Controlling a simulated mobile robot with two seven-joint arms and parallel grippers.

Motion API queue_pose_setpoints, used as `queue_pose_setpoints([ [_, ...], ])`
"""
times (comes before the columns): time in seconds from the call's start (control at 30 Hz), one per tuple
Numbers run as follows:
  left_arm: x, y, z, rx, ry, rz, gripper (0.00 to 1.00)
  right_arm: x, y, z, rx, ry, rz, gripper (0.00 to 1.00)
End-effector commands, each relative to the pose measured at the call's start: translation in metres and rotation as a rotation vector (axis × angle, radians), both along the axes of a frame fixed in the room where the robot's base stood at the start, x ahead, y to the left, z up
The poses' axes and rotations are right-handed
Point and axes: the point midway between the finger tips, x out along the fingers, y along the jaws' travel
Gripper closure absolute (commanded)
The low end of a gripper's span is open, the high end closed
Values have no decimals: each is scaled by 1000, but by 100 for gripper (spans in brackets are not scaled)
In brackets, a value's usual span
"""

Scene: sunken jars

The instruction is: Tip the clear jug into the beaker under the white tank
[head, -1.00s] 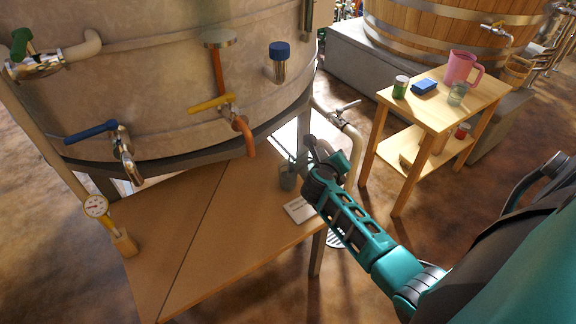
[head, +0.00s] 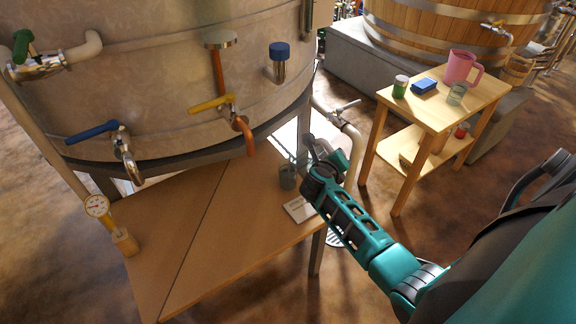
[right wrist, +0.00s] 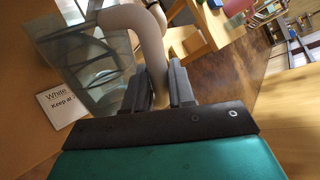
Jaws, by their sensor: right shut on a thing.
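My right gripper (head: 308,162) is shut on the clear jug (right wrist: 88,62), whose see-through grey body fills the left of the right wrist view. The fingers (right wrist: 162,88) close at the jug's near side; the exact grip is partly hidden. In the head view the jug is faint and mostly hidden by the gripper. A card (right wrist: 62,106) reading "White" lies near the beaker. My left gripper is not in view.
A pale pipe (head: 352,140) stands behind my gripper. A side table (head: 435,115) at right holds a pink pitcher (head: 461,68). The platform's front (head: 215,255) is clear.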

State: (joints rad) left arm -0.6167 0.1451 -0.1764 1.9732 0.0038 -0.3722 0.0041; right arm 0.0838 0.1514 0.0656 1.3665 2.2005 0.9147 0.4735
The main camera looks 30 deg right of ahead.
Motion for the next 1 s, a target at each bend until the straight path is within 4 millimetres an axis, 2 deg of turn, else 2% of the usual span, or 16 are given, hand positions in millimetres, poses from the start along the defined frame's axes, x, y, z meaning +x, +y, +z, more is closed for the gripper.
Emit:
queue_pose_setpoints([
  [1.0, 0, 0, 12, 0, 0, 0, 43, 5, 0, 8, -9, 33, 0, 100],
])
